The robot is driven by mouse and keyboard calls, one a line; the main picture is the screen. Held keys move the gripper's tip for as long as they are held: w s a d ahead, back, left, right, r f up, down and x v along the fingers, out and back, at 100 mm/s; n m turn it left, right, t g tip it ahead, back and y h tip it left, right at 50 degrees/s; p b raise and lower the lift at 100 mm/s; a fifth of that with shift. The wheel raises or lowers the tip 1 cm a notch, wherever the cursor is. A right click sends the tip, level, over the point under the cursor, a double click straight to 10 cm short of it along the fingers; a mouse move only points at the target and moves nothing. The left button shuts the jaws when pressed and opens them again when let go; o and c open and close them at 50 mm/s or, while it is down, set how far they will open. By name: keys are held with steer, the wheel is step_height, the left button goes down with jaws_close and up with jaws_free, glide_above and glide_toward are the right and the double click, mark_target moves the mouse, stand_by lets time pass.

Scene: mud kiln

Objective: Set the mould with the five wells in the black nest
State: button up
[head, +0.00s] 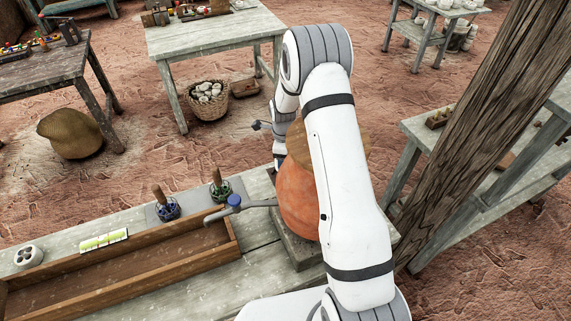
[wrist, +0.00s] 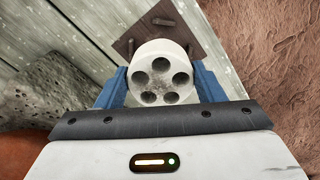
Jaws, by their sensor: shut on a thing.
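My gripper (wrist: 163,88) is shut on the mould with the five wells (wrist: 162,72), a pale round block between two blue fingers in the wrist view. Its wells face the wrist camera. A dark brown square plate with short pegs (wrist: 148,22) lies just beyond the mould; it looks like the nest. The mould overlaps the plate's near part in the picture, and I cannot tell whether they touch.
The clay vessel (head: 299,190) with a grey tap (head: 234,202) stands close to my arm, on a stone block (head: 303,250). A post (head: 487,130) rises at right.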

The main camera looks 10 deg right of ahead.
steer(key=shift+f+p, duration=0.65)
steer(key=shift+f, duration=1.7)
steer(key=o, duration=1.2)
steer(key=shift+f, duration=0.1)
step_height(320, 180, up, 12)
steer(key=b, duration=0.3)
steer(key=shift+b, duration=0.4)
steer(key=shift+s+a+b, duration=0.1)
steer(key=shift+b, duration=0.25)
